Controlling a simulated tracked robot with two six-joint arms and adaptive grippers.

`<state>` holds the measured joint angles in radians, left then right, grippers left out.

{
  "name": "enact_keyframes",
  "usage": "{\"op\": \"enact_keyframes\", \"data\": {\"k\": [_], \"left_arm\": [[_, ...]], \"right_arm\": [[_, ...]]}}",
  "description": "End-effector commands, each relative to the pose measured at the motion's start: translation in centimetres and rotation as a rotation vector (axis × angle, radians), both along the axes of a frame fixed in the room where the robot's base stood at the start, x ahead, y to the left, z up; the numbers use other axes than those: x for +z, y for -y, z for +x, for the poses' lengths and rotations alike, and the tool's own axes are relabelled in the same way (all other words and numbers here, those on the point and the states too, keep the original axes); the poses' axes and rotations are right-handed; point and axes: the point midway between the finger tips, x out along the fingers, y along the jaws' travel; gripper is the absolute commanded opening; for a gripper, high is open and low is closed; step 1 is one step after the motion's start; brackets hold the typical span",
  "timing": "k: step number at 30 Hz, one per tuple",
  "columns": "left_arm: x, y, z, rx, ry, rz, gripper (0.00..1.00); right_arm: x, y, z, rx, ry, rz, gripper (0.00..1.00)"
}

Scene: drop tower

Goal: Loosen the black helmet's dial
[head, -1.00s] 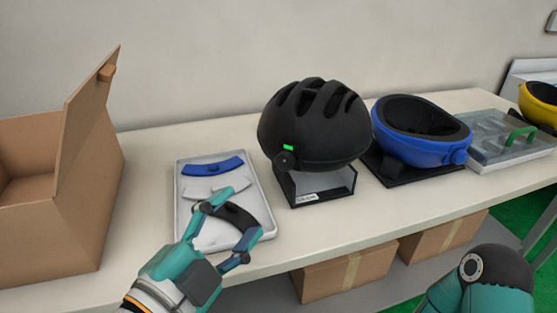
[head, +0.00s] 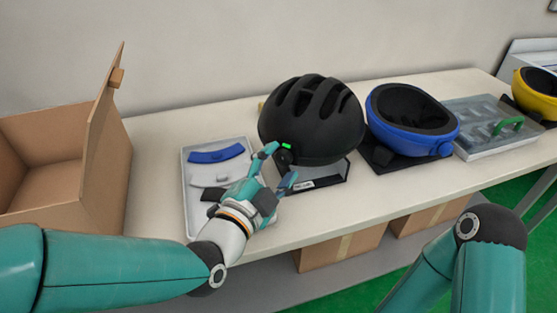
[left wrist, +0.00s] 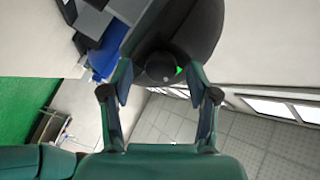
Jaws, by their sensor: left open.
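The black helmet (head: 312,122) sits upside-up on a low display stand (head: 318,178) on the table. Its round black dial (head: 284,157) is at its lower front left, with a green mark (head: 287,145) just above. My left gripper (head: 279,167) is open, with its fingertips at the dial and partly hiding it. In the left wrist view the dial (left wrist: 160,67) lies between and just beyond the open fingers (left wrist: 161,80); I cannot tell whether they touch it. My right arm's teal links show at the lower right, but its gripper is out of view.
A white tray (head: 188,207) with blue, white and dark curved pads lies left of the helmet. An open cardboard box (head: 102,165) stands further left. A blue helmet (head: 411,118), a lidded clear case (head: 480,130) and a yellow helmet (head: 537,97) are to the right.

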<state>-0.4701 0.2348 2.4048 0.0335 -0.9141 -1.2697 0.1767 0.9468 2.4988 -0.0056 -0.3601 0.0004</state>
Motion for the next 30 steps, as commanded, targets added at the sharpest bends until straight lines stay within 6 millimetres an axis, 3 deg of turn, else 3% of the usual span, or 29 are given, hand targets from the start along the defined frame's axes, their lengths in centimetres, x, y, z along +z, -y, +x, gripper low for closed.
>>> {"op": "enact_keyframes", "data": {"k": [10,21,30], "left_arm": [[0.01,0.13,0.34,0.001,-0.001,0.0,0.58],[0.02,0.13,0.32,0.001,-0.001,0.0,0.0],[-0.14,0.15,0.3,0.0,-0.015,-0.029,0.0]], "right_arm": [[0.03,0.0,0.0,0.0,0.0,0.0,0.4],[0.04,0.01,0.01,0.0,0.0,0.0,0.4],[-0.55,0.0,0.01,0.0,0.0,0.0,0.4]]}}
